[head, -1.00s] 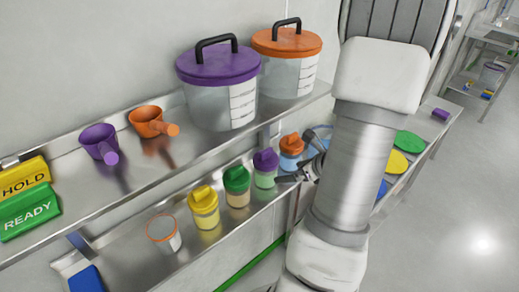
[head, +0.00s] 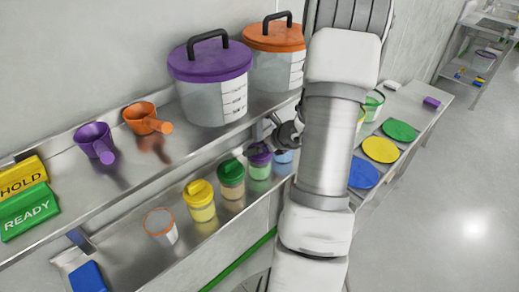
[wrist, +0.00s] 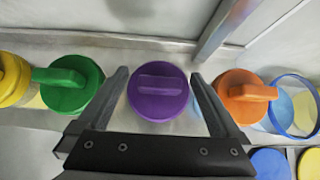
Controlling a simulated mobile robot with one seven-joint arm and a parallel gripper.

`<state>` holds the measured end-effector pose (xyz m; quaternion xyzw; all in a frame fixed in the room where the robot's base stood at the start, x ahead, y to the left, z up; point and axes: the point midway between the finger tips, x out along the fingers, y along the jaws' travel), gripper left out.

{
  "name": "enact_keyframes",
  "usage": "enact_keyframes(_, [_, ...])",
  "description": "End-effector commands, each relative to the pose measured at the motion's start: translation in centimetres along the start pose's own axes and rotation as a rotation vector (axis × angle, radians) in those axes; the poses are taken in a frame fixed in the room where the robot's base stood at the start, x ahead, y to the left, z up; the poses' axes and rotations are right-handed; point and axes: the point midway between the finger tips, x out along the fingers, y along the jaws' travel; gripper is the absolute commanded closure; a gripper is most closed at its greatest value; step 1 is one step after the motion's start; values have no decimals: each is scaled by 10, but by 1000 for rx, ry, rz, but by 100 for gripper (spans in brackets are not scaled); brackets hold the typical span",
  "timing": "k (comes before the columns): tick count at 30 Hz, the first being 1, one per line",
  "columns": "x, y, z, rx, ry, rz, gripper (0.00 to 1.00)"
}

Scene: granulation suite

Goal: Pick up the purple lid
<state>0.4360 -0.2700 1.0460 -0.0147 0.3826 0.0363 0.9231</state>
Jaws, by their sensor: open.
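A small purple lid (head: 260,153) sits on a jar with green contents on the lower shelf in the head view. In the wrist view the round purple lid (wrist: 158,105), with a raised bar across its top, lies between the finger tips. My gripper (wrist: 160,78) is open, with one finger on each side of the lid and visible gaps to both. It holds nothing. In the head view my gripper (head: 268,140) is at the purple-lidded jar and partly covers it. A larger purple lid (head: 211,62) with a black handle covers a clear bucket on the upper shelf.
A green-lidded jar (wrist: 68,85) stands close left and an orange-lidded jar (wrist: 243,97) close right of my fingers. A blue ring (wrist: 295,105) is farther right. The upper shelf (head: 185,145) carries scoops and buckets. Flat coloured discs lie on the right-hand table.

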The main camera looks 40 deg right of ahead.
Motion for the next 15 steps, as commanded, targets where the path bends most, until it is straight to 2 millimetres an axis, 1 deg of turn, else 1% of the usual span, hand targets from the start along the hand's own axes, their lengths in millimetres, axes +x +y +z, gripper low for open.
enact_keyframes(4, [0,0,0,0,0,0,0])
enact_keyframes(8, [0,0,0,0,0,0,23])
enact_keyframes(9, [0,0,0,0,0,0,31])
enact_keyframes(11, [0,0,0,0,0,0,41])
enact_keyframes(12, [0,0,0,0,0,0,49])
enact_keyframes(14, [0,0,0,0,0,-1,59])
enact_keyframes(15, [0,0,0,0,-1,-1,61])
